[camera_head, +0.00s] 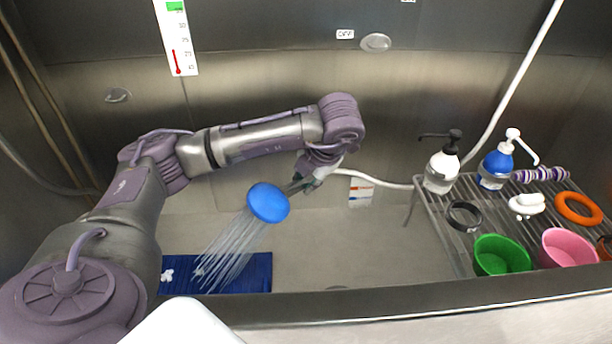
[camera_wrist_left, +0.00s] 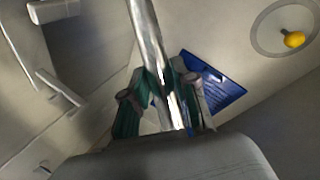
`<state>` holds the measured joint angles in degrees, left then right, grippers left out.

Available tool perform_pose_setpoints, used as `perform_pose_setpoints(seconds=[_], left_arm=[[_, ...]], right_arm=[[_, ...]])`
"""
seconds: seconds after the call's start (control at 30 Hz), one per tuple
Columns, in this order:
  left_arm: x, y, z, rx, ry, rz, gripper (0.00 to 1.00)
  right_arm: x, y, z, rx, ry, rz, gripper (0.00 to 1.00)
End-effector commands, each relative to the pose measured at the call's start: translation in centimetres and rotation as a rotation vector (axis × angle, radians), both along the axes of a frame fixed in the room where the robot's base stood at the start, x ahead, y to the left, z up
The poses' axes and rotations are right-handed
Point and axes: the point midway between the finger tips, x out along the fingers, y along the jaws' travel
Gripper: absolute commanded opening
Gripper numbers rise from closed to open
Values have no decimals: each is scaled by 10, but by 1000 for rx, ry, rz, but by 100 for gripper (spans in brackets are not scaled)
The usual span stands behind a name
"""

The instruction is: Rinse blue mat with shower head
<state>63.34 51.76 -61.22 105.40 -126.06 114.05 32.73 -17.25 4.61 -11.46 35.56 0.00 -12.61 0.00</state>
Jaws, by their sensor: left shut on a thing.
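The blue shower head (camera_head: 268,203) is held above the tub floor, its face turned down and to the left. Streams of water fall from it onto the blue mat (camera_head: 258,270), which lies flat on the tub floor at the lower left. My left gripper (camera_head: 300,184) is shut on the shower head's handle. In the left wrist view the shiny handle (camera_wrist_left: 150,45) runs between the fingers (camera_wrist_left: 165,105), and part of the blue mat (camera_wrist_left: 216,82) shows behind. A small white object (camera_head: 167,275) lies on the mat. My right gripper is not in view.
A wire rack (camera_head: 445,232) on the right holds bottles, a green bowl (camera_head: 500,255), a pink bowl (camera_head: 568,248), an orange ring (camera_head: 578,208) and other items. The tub's front edge (camera_head: 400,305) crosses the bottom. A yellow object (camera_wrist_left: 294,39) lies at a round drain. The tub middle is clear.

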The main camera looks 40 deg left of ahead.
Motion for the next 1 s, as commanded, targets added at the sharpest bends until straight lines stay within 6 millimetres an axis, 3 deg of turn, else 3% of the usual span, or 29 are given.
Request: perform_pose_setpoints(seconds=[1.0], left_arm=[[-8,9,-2,-1,0,-1,0]], right_arm=[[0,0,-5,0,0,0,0]])
